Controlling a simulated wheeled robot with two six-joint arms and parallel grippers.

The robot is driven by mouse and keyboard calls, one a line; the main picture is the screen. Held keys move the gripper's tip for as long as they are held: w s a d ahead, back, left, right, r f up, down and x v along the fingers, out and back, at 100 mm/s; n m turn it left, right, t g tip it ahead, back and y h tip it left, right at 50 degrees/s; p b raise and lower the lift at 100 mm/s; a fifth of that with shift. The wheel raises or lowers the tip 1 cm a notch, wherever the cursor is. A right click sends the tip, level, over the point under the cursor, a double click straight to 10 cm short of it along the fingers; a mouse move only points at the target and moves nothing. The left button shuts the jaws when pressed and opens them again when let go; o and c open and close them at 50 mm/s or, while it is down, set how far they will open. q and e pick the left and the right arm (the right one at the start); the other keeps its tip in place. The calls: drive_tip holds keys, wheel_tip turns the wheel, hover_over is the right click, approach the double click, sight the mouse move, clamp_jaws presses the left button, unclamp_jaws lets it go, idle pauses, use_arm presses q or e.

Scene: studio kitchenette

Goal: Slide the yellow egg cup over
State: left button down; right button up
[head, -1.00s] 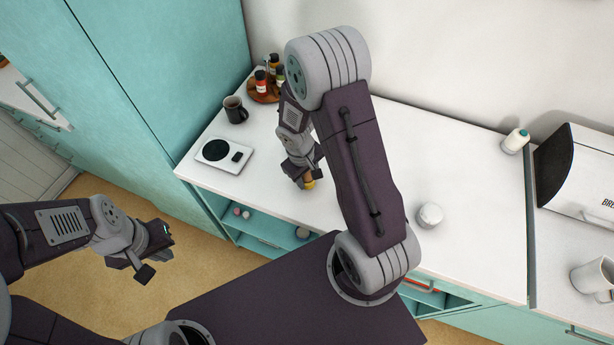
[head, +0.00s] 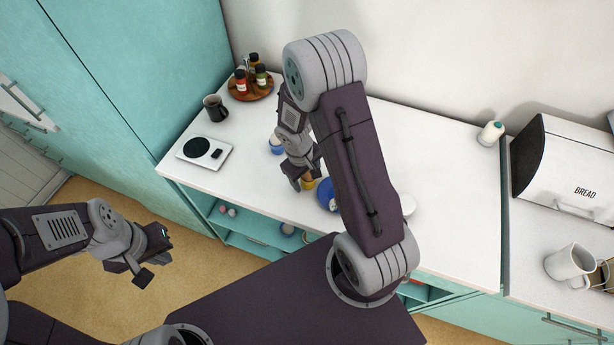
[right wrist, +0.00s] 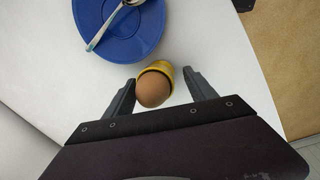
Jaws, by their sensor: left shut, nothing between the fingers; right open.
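The yellow egg cup (right wrist: 161,68) stands upright on the white counter with a brown egg (right wrist: 153,88) in it. My right gripper (right wrist: 159,80) is open, with one finger on each side of the cup; I cannot tell whether either finger touches it. In the head view the egg cup (head: 308,185) shows just below my right gripper (head: 303,180), partly hidden by it. A blue saucer (right wrist: 120,28) with a spoon (right wrist: 103,32) lies very close to the cup. My left gripper (head: 150,262) is shut and empty, over the floor away from the counter.
A blue cup (head: 276,146) stands behind my right gripper. A scale (head: 204,152), dark mug (head: 215,108) and spice tray (head: 250,91) are to the left. A white round thing (head: 407,204) is partly hidden by my arm. The counter's front edge is near.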

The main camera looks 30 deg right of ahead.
drive_tip(key=r, duration=0.3)
drive_tip(key=r+p, duration=0.1)
drive_tip(key=r, duration=0.2)
drive_tip(key=a+r, duration=0.1)
drive_tip(key=r, duration=0.2)
drive_tip(key=shift+s+a, duration=0.1)
drive_tip(key=shift+s, duration=0.1)
idle(0.3)
